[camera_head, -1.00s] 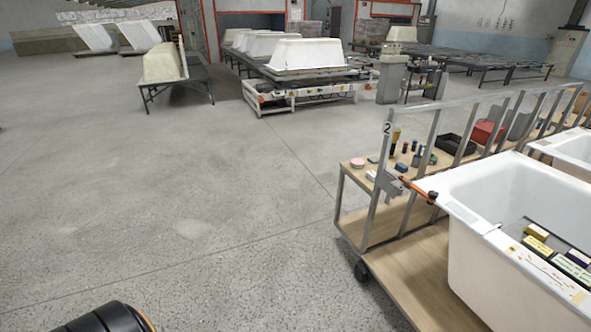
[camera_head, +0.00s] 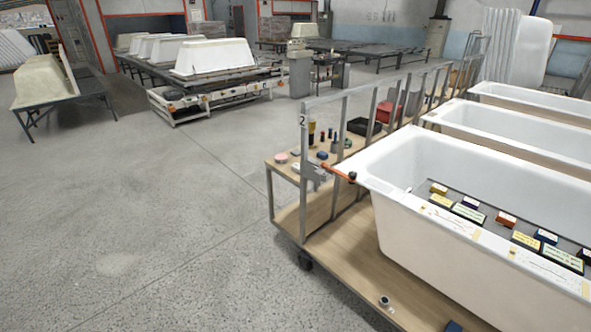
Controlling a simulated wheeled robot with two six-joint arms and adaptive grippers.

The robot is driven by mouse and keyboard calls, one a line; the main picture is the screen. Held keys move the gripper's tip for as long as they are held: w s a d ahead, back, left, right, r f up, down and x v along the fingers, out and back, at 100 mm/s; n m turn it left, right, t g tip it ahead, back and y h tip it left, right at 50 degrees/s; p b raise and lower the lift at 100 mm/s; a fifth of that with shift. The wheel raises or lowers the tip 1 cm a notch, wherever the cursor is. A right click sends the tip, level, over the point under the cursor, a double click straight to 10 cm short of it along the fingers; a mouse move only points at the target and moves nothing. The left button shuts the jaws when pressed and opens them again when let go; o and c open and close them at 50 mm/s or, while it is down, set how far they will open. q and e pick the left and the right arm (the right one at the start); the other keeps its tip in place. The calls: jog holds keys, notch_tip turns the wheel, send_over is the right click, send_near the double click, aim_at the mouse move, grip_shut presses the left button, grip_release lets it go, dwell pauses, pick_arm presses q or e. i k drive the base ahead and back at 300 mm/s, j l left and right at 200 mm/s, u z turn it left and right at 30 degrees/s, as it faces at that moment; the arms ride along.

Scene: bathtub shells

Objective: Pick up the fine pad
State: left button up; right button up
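I cannot tell which item is the fine pad. Several small labelled blocks lie on a grey board (camera_head: 487,226) across the near white bathtub (camera_head: 412,163). They include a yellow block (camera_head: 441,202), a blue block (camera_head: 545,236), an orange block (camera_head: 506,219) and a green-and-white block (camera_head: 467,213); their labels are too small to read. A pink round item (camera_head: 281,158) and small blue items sit on the wooden side table (camera_head: 283,170) left of the tub. Neither gripper is in view.
The tub stands on a wooden trolley (camera_head: 345,262) with a metal rail marked 2. More tubs (camera_head: 500,125) stand behind it. The concrete floor at left is open.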

aim_at(294, 167)
jog(key=i+j, duration=0.1)
jog(key=i, duration=1.05)
jog(key=z, duration=0.6)
jog(key=i+j+z, duration=0.4)
jog(key=i+j, duration=0.25)
jog(key=i+j+z, duration=0.2)
jog(key=j, duration=0.25)
jog(key=i+j+z, duration=0.2)
jog(key=i+j, duration=0.15)
jog(key=j, duration=0.15)
